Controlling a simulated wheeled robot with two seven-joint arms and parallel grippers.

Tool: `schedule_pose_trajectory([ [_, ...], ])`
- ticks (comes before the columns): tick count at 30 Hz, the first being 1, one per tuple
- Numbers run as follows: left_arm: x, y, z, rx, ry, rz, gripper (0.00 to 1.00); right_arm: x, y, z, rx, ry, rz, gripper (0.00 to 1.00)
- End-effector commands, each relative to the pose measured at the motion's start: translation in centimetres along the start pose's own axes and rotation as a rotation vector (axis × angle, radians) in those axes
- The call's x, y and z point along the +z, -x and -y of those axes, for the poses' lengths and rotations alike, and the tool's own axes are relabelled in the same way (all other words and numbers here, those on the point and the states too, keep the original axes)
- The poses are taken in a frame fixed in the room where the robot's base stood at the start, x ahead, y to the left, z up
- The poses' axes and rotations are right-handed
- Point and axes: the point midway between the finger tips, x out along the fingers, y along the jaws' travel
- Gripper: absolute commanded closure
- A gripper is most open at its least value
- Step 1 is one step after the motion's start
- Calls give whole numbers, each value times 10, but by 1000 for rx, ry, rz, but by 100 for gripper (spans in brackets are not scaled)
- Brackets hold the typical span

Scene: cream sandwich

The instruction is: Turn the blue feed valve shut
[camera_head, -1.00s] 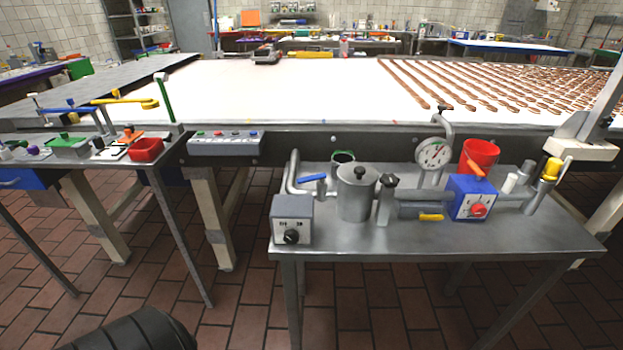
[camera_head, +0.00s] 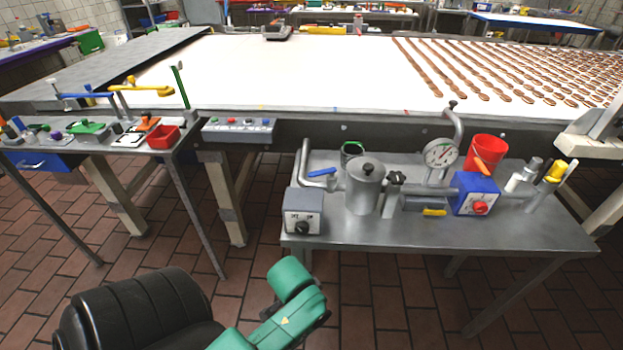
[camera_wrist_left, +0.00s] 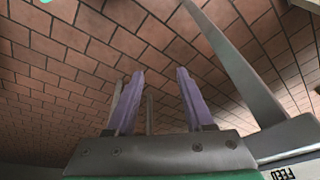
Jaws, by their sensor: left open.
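A small blue lever handle (camera_head: 322,172) sits on the grey pipe at the left of the steel table, beside the lidded metal pot (camera_head: 365,187). It lies nearly level, tilted slightly. It is the likely feed valve, though no label on it is readable in the head view. My left gripper (camera_wrist_left: 158,72) shows in the left wrist view with its two purple fingers apart and nothing between them. The head view shows only green and black arm parts, low and in front of the table, well apart from the handle. My right gripper is in neither view.
A grey box with a black knob (camera_head: 303,212) stands at the table's near left corner. A gauge (camera_head: 440,153), blue box (camera_head: 474,194) and red bucket (camera_head: 485,152) stand farther right. Floor is clear between the tables.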

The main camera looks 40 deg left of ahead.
Motion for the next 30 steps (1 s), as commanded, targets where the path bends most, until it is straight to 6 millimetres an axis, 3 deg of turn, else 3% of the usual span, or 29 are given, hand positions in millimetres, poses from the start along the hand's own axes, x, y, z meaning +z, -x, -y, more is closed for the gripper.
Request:
schedule_pose_trajectory([
  [1, -9, 24, 3, -8, -4, -21, 48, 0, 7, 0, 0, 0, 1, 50],
  [3, -31, 56, 12, -49, -35, -88, 48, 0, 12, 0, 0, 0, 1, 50],
  [11, -157, 106, 60, -343, -295, -494, 48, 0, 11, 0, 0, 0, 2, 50],
  [14, -210, 138, 70, -485, -444, -672, 48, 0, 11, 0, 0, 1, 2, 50],
  [17, -269, 187, 71, -668, -659, -879, 48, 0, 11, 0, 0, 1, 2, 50],
  [19, -309, 231, 60, -829, -871, -1038, 48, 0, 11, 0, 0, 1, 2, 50],
  [21, -341, 277, 37, -1012, -1154, -1193, 48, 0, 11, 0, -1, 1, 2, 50],
  [24, -362, 318, -4, -1256, -1677, -1329, 48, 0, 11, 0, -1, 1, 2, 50],
  [26, -362, 320, -19, -1348, -2028, -1328, 48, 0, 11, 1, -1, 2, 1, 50],
  [28, -353, 308, -13, -1373, -2456, -1228, 48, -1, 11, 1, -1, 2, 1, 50],
  [29, -347, 300, -1, 1318, 2577, 1128, 48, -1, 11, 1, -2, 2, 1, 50],
  [30, -337, 290, 22, 1153, 2591, 927, 48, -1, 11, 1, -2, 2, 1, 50],
])
